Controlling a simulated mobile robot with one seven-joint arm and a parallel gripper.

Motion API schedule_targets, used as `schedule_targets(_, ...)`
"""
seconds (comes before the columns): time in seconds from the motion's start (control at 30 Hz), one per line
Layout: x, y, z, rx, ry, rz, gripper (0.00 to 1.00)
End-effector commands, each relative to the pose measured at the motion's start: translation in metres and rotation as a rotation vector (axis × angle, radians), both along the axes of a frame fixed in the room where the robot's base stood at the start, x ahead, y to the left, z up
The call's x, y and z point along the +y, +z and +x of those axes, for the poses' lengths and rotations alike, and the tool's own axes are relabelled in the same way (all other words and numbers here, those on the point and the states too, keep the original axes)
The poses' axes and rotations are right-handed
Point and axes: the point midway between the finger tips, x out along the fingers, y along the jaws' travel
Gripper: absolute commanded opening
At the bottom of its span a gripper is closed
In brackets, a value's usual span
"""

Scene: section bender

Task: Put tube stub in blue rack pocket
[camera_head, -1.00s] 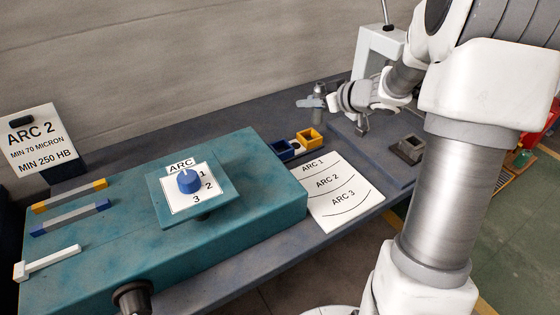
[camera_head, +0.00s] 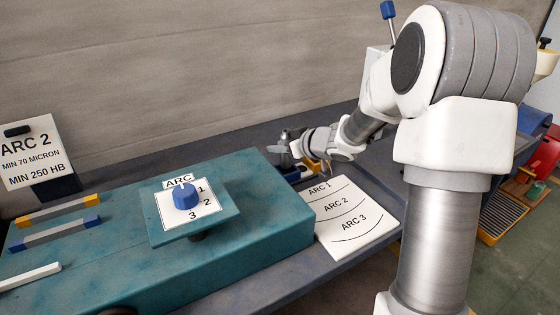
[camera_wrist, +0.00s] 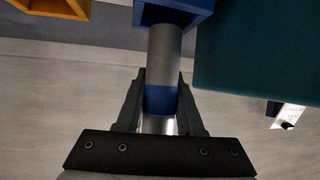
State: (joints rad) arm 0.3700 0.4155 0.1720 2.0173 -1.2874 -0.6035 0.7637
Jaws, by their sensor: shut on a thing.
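My gripper (camera_wrist: 160,100) is shut on the tube stub (camera_wrist: 164,55), a grey cylinder with a blue band between the fingers. In the wrist view the stub's far end meets the blue rack pocket (camera_wrist: 175,15) at the top edge; I cannot tell whether it is inside the opening or only overlaps it. In the head view my gripper (camera_head: 286,152) is just beyond the teal machine's far right corner, over the rack. The blue pocket (camera_head: 292,178) is mostly hidden there by the machine and the gripper.
The yellow rack pocket (camera_wrist: 50,6) lies left of the blue one in the wrist view. The teal machine body (camera_wrist: 255,50) stands close on the right. An arc chart (camera_head: 345,215) lies on the bench, and the ARC 2 sign (camera_head: 35,150) stands at left.

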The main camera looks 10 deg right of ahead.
Motion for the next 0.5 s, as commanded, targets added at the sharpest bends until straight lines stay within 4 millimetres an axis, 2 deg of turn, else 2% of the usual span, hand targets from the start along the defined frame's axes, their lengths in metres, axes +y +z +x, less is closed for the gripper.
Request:
schedule_targets(0.03, 0.0, -0.011, 0.0, 0.002, 0.0, 0.001, 0.0)
schedule_targets(0.2, 0.0, -0.034, 0.0, 0.003, 0.0, 0.001, 0.0)
schedule_targets(0.5, -0.001, -0.034, 0.0, 0.0, 0.0, 0.001, 0.0)
